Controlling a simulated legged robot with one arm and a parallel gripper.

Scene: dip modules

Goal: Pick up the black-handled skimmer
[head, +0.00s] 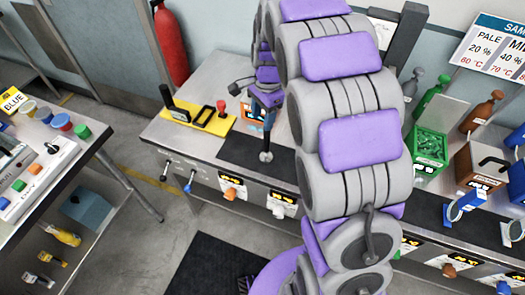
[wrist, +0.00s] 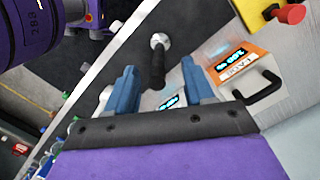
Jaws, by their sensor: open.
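What looks like the black-handled skimmer has a dark handle (wrist: 158,70) and a small round pale metal end (head: 266,156). It is on or just above the dark strip of the bench in the head view. My gripper (wrist: 159,67) has two blue fingers, open, one on each side of the handle in the wrist view. There is a visible gap on both sides, so no grip shows. In the head view my gripper (head: 266,104) is above the handle, and my arm hides part of the bench behind it.
An orange-labelled box (wrist: 235,72) with a black handle is close to the right finger. A yellow tray (head: 200,118) with a black upright handle and a red knob stands left of my gripper. A green-filled container (head: 431,148) and bottles stand to the right.

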